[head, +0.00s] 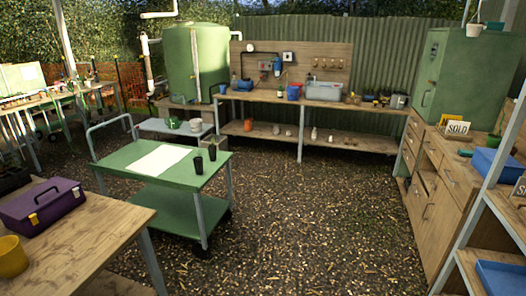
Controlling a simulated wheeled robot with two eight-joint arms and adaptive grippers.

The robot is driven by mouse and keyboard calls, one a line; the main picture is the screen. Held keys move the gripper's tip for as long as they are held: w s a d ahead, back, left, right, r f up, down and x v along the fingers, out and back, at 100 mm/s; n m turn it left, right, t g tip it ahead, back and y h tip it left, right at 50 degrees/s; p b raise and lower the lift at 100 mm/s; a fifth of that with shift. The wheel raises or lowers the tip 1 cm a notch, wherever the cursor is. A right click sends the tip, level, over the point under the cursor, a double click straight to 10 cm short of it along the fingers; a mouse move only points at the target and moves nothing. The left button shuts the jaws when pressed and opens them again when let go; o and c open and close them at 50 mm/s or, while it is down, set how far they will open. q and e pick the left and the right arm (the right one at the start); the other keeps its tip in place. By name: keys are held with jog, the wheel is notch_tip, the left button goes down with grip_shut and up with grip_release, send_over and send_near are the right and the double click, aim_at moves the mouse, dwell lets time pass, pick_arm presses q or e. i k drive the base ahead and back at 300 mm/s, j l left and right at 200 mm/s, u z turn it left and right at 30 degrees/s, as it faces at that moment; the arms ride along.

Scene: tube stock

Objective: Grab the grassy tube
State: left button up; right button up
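Two small black tube pots stand upright on the right part of a green trolley's top (131,160): a nearer one (198,166) and a farther one (212,152). I cannot make out any grass in either at this size. No tube is clearly recognisable as the grassy one. Small plants (73,80) stand on a bench at the far left, too small to tell apart. Neither of my grippers is in view.
A white sheet (157,161) lies on the trolley. A wooden table (95,240) at the near left holds a purple toolbox (42,207) and yellow pot (12,257). A workbench (265,97) stands at the back, drawers (440,205) at right. The middle ground is open.

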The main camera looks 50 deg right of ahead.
aim_at(212, 148)
jog(key=z, duration=1.7)
jog(key=i+j+z, duration=0.2)
jog(key=i+z, duration=0.15)
jog(key=i, duration=0.2)
jog(key=i+j+z, duration=0.35)
jog(key=i, duration=0.15)
